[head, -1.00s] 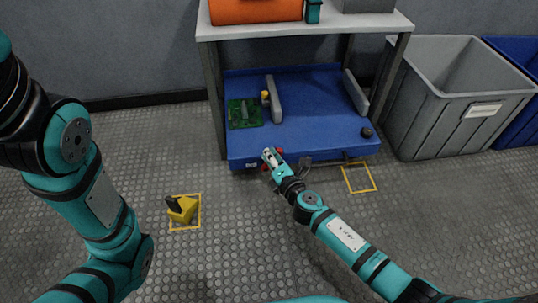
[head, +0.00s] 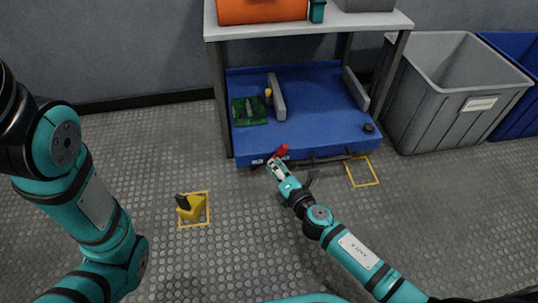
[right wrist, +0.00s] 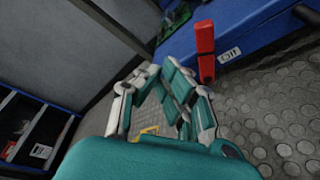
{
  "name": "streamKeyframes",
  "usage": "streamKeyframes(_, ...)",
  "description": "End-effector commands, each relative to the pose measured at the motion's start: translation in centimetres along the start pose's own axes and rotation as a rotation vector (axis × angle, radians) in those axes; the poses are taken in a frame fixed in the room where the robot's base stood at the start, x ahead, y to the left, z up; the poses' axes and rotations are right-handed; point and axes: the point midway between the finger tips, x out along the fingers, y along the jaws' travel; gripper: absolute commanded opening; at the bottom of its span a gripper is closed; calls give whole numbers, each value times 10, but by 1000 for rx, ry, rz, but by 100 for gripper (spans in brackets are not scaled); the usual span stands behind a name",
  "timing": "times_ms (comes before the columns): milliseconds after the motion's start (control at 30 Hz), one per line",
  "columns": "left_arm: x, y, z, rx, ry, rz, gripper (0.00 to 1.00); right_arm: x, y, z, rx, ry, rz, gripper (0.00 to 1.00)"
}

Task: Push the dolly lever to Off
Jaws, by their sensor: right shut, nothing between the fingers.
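The blue dolly (head: 325,128) stands under a grey table. Its red lever (head: 281,151) is on the front edge, near the left corner, partly hidden by my right gripper. A small white label (head: 257,162) is on that edge. My right gripper (head: 274,164) is shut and empty, right by the lever. In the right wrist view the red lever (right wrist: 205,52) stands just right of the shut fingers (right wrist: 160,70), beside a label reading Off (right wrist: 229,55). I cannot tell if they touch. My left arm shows at the left; its gripper is out of view.
A green circuit board (head: 250,111) lies on the dolly. A yellow block (head: 190,208) stands in a yellow floor outline; another outline (head: 362,171) is empty. A grey bin (head: 440,105) and a blue bin (head: 520,75) stand right. The front floor is mostly clear.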

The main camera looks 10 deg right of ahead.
Motion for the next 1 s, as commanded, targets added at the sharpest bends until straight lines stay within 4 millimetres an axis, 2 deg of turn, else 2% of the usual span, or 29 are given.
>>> streamKeyframes(100,-5,1,-1,-1,-2,-1,50,-19,-8,-4,-1,2,-1,0)
streamKeyframes(300,-7,1,-1,-1,-3,-2,50,-34,-10,-6,0,1,0,0)
streamKeyframes(867,-7,0,-1,0,-3,-4,50,-35,-9,-6,0,2,1,0)
streamKeyframes(933,-7,-1,1,0,-10,-8,50,-36,-3,-6,16,7,9,0)
streamKeyframes(1000,-6,-3,7,-2,-27,-13,50,-39,15,-7,71,28,35,0)
